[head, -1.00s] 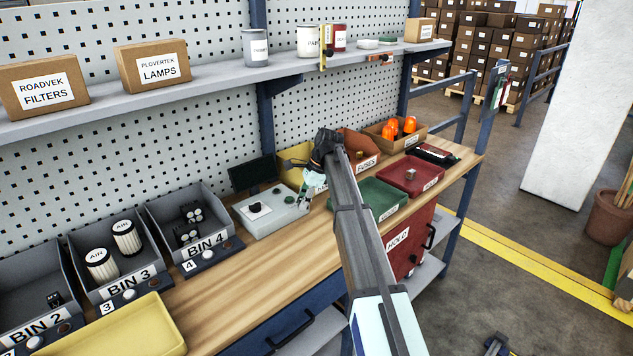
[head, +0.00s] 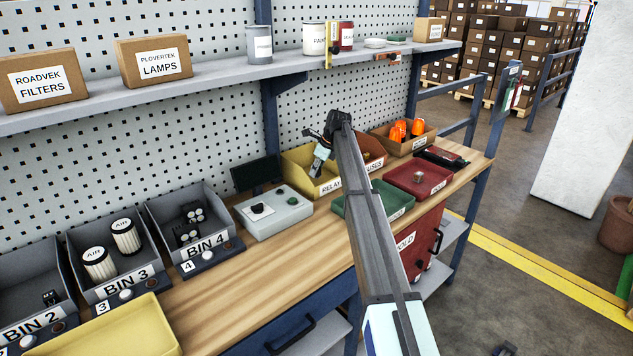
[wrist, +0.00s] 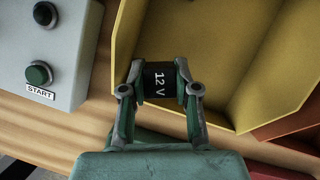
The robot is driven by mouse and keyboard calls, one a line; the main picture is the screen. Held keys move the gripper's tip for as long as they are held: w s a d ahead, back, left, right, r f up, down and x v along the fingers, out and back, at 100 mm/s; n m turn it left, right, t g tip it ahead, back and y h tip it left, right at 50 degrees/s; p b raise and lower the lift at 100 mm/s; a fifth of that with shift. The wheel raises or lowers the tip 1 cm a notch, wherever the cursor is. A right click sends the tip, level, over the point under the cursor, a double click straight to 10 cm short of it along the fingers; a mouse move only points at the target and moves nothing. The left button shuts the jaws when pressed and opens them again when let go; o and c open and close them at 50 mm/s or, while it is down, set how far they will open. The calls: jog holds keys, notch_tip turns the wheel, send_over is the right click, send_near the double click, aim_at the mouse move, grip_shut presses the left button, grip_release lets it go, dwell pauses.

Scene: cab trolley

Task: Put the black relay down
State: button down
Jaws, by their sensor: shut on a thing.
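The black relay (wrist: 159,84), marked "12 V", is held between the fingertips of my gripper (wrist: 159,76) in the wrist view. In the head view my gripper (head: 318,165) is above the yellow bin (head: 296,160), whose front label starts with "RELAY". I cannot make out the relay clearly there. In the wrist view the relay appears over the near-left part of the yellow bin (wrist: 228,50), close to its front wall. It looks above the bin floor; the exact height is unclear.
A grey control box (head: 272,214) with a START button (wrist: 39,75) stands left of the yellow bin. The orange-brown fuses bin (head: 373,162) is to its right. Green (head: 374,209) and red (head: 436,190) trays lie in front. A shelf (head: 225,73) runs above.

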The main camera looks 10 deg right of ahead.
aim_at(319, 177)
jog(key=shift+f+p, duration=0.55)
jog(key=shift+f, duration=2.3)
jog(key=shift+f, duration=0.2)
jog(key=c, duration=0.9)
grip_release()
jog(key=shift+o, duration=0.2)
jog(key=shift+r, duration=0.1)
jog(key=b+v, duration=0.2)
jog(key=v, duration=1)
jog(key=shift+r, duration=0.15)
